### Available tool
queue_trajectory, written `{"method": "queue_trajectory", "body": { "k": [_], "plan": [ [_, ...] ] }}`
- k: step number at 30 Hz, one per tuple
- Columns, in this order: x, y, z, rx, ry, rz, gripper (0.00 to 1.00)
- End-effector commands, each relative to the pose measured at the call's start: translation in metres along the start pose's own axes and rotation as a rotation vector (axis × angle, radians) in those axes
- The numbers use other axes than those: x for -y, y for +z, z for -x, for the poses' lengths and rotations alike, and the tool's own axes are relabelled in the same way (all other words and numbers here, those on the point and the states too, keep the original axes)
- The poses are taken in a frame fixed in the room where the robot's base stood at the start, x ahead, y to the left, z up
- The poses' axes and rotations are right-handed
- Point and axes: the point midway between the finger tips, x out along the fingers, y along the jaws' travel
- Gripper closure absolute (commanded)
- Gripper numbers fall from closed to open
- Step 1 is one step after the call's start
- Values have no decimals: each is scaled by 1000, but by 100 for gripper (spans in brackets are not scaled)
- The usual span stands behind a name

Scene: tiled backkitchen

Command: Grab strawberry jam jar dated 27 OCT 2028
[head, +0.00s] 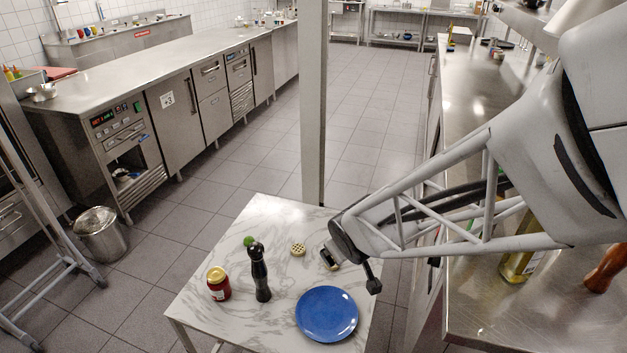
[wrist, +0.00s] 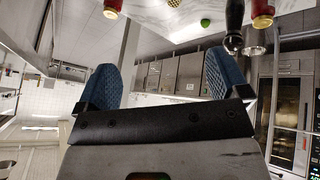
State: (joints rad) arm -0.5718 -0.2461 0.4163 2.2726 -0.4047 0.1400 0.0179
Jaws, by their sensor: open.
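A red jar with a gold lid (head: 219,284) stands upright at the left of the marble table in the head view. In the wrist view a red jar with a gold lid (wrist: 262,12) shows at the upper right, and a second one (wrist: 112,6) is cut off by the top edge. I cannot make out the second jar in the head view, and no date is readable. My gripper (head: 331,258) is above the table's right part, right of the left-hand jar and apart from it. In the wrist view my gripper (wrist: 160,62) is open, its blue fingers wide apart with nothing between them.
A black pepper mill (head: 260,272) stands right beside the left-hand jar. A green lime (head: 249,241), a yellow holed item (head: 298,249) and a blue plate (head: 327,314) share the marble table (head: 275,214). A post (head: 313,110) rises behind it. A steel counter (head: 500,310) is at right.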

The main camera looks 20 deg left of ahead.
Motion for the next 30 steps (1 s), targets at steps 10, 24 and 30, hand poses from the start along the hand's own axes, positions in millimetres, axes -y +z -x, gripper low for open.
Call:
{"method": "queue_trajectory", "body": {
  "k": [10, 24, 30],
  "plan": [
    [108, -39, -72, -137, -137, 233, 6],
    [278, -56, -153, -353, -382, 434, 6],
    [322, -62, -182, -440, -455, 413, 6]
  ]
}}
